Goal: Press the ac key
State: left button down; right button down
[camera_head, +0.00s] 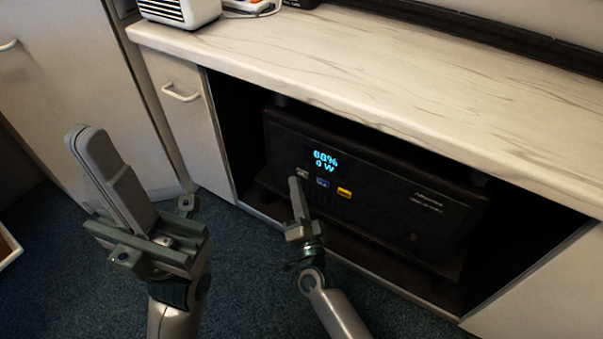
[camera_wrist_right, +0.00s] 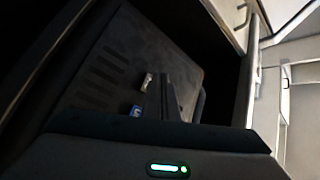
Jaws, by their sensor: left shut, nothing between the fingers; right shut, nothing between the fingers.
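A black power station (camera_head: 400,213) stands in the open cabinet bay, its lit display (camera_head: 324,161) reading about 88% and 0 W. Below the display are a grey-white key (camera_head: 303,173), a blue key (camera_head: 322,183) and a yellow key (camera_head: 344,193). Their labels are too small to read, so I cannot tell which is the ac key. My right gripper (camera_head: 295,181) is shut and empty, its tip close to the grey-white key; contact cannot be told. The right wrist view shows the grey-white key (camera_wrist_right: 147,81) and blue key (camera_wrist_right: 135,111) beside the fingers. My left gripper (camera_head: 88,134) is shut and empty, away from the panel.
A marbled countertop (camera_head: 390,78) overhangs the bay. A cabinet door with a white handle (camera_head: 181,93) is left of the bay. A white slatted appliance (camera_head: 180,12) stands on the counter. Dark blue carpet (camera_head: 255,285) lies clear in front.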

jog(key=shift+w+d, duration=0.1)
dwell(0.6)
jog(key=shift+w+d, duration=0.15)
jog(key=shift+w, duration=0.1)
jog(key=shift+w+d, duration=0.25)
jog(key=shift+w, duration=0.05)
dwell(0.9)
jog(key=shift+s+a, duration=0.1)
dwell(0.3)
jog(key=shift+s+a+p, duration=0.4)
jog(key=shift+s, duration=0.2)
jog(key=shift+s+a+p, duration=0.3)
jog(key=shift+s+a, duration=0.45)
jog(key=shift+s, duration=0.25)
jog(key=shift+s+a+p, duration=0.25)
jog(key=shift+s+a, duration=0.45)
jog(key=shift+s, duration=0.3)
